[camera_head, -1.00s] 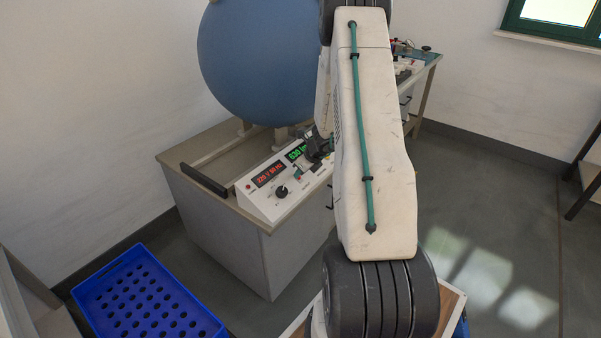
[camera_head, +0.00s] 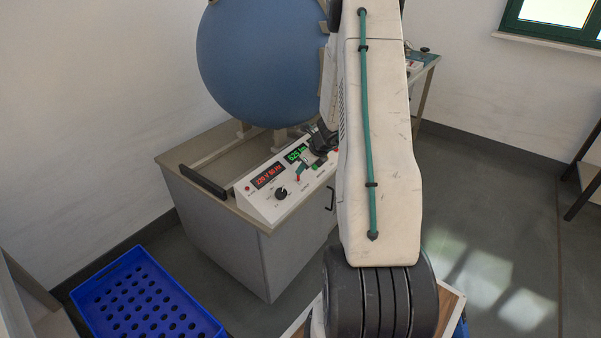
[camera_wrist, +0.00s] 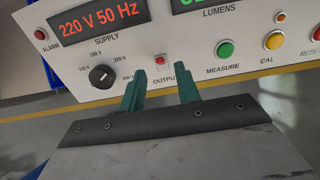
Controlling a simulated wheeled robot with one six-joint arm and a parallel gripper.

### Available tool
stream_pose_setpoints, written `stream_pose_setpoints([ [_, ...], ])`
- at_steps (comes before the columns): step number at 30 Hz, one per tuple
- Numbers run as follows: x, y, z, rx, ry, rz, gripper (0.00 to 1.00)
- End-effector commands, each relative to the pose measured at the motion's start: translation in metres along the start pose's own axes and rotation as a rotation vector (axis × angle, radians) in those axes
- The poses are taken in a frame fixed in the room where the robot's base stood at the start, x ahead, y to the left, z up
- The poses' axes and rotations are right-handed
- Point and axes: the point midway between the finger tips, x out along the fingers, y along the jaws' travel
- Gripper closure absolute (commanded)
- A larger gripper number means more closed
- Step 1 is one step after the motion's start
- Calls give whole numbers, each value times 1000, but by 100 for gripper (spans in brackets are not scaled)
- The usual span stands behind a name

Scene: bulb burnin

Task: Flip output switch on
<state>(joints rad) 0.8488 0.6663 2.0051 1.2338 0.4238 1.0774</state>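In the head view the gripper is at the panel, partly hidden by my arm. The supply display (camera_wrist: 98,20) reads 220 V 50 Hz, and the green LUMENS display (camera_head: 295,153) is lit.
A supply knob (camera_wrist: 102,76) is left of the switch. A green MEASURE button (camera_wrist: 225,49) and yellow CAL button (camera_wrist: 274,40) are to the right. A large blue sphere (camera_head: 262,65) stands behind the panel. A blue crate (camera_head: 140,300) lies at lower left.

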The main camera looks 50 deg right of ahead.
Motion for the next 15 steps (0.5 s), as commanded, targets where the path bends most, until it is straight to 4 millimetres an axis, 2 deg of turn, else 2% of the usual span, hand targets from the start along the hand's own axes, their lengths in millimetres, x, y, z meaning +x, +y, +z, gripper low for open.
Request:
stream_pose_setpoints([
  [3, -19, -1, 0, -1, -1, -3, 67],
  [6, -28, 0, 0, -1, 0, -1, 67],
  [15, -32, 0, 0, 0, 1, 0, 67],
])
